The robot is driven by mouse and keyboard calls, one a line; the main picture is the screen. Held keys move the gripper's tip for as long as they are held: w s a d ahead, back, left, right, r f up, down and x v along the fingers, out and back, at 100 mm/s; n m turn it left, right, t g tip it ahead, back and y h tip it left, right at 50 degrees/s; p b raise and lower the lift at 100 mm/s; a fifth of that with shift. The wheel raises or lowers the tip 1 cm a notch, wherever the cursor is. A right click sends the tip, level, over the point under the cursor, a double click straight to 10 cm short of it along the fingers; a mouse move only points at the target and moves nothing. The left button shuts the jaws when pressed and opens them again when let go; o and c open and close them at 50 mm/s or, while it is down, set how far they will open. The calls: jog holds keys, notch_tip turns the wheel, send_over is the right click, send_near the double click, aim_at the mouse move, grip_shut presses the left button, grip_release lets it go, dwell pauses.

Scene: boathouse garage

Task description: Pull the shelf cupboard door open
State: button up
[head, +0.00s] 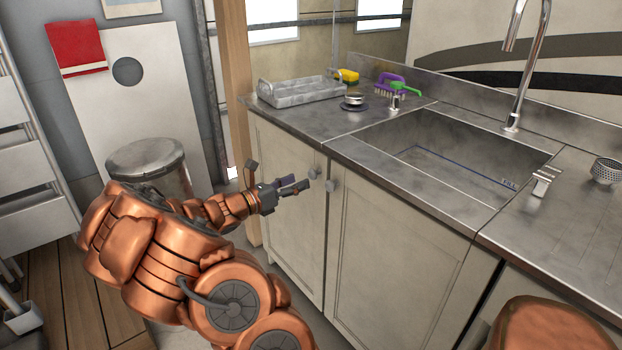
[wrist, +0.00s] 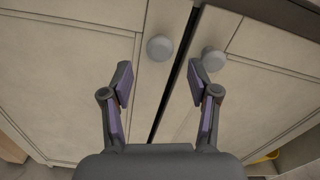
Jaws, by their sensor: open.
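The cupboard under the sink counter has two pale doors, a left door (head: 283,215) and a right door (head: 385,250), both looking shut. Each door has a round grey knob near its upper inner corner: the left knob (head: 314,172) and the right knob (head: 330,185). My gripper (head: 298,183) is open and empty in front of the left door, close to the knobs. In the wrist view, the left knob (wrist: 160,47) lies ahead, between the lines of my two fingers (wrist: 160,78). The right knob (wrist: 213,60) is just beyond my right fingertip. Contact cannot be told.
The steel counter holds a grey tray (head: 300,92), a purple brush (head: 390,84) and a sink (head: 440,150) with a tall tap (head: 525,60). A wooden post (head: 236,80) rises beside the cupboard.

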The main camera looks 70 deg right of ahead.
aim_at(310, 176)
jog(key=shift+b+x, duration=0.3)
jog(key=shift+x, duration=2.55)
grip_shut()
